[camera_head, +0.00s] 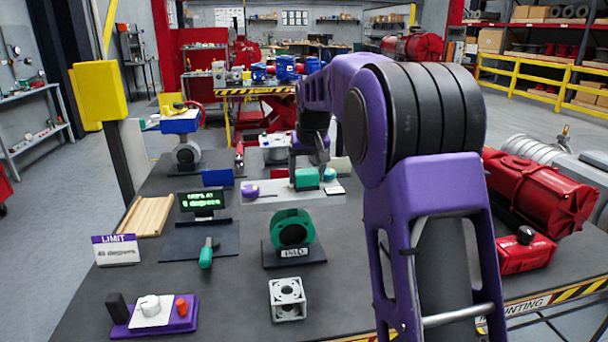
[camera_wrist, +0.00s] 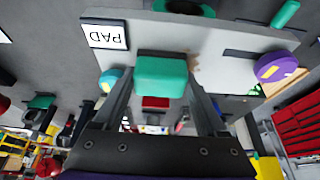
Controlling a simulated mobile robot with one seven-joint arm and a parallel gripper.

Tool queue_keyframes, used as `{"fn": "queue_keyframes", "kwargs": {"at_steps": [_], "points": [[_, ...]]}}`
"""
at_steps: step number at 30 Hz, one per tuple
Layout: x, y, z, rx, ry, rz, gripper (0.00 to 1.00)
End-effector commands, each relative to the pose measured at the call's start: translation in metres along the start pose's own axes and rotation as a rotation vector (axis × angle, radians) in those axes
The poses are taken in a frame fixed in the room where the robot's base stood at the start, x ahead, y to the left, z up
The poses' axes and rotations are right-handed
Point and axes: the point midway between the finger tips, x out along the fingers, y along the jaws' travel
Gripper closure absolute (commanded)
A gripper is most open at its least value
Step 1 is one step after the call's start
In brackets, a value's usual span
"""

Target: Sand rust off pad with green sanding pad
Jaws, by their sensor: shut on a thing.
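A green block, the sanding pad (camera_head: 306,179), sits between my gripper's (camera_wrist: 160,78) two fingers, and the fingers are shut on it. It also shows at the middle of the wrist view (camera_wrist: 161,76). In the head view it is at the top of a pale grey plate (camera_head: 268,201); I cannot tell whether they touch. The plate carries a purple disc (camera_head: 251,190) at its left and a teal disc (camera_head: 330,174) at its right.
A display (camera_head: 203,201) and a green-handled tool (camera_head: 207,253) lie left of the stand. A grey cube-like frame (camera_head: 288,299) and a purple control box (camera_head: 157,314) are nearer. A red motor (camera_head: 540,190) is at the right. The table's front middle has bare room.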

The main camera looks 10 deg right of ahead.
Motion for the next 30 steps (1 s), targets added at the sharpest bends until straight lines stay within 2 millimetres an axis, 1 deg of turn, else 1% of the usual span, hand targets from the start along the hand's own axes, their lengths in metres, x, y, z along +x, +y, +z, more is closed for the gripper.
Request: {"fn": "queue_keyframes", "kwargs": {"at_steps": [1,5,15,23,30], "points": [[0.002,-0.001,0.003,0.000,-0.005,0.000,0.96],[0.001,-0.006,0.003,-0.001,-0.007,-0.001,0.96],[0.000,-0.035,0.003,-0.002,-0.008,-0.002,0.96],[0.000,-0.044,0.002,-0.002,-0.008,-0.001,0.96],[-0.001,-0.064,0.002,-0.002,-0.007,-0.001,0.96]]}}
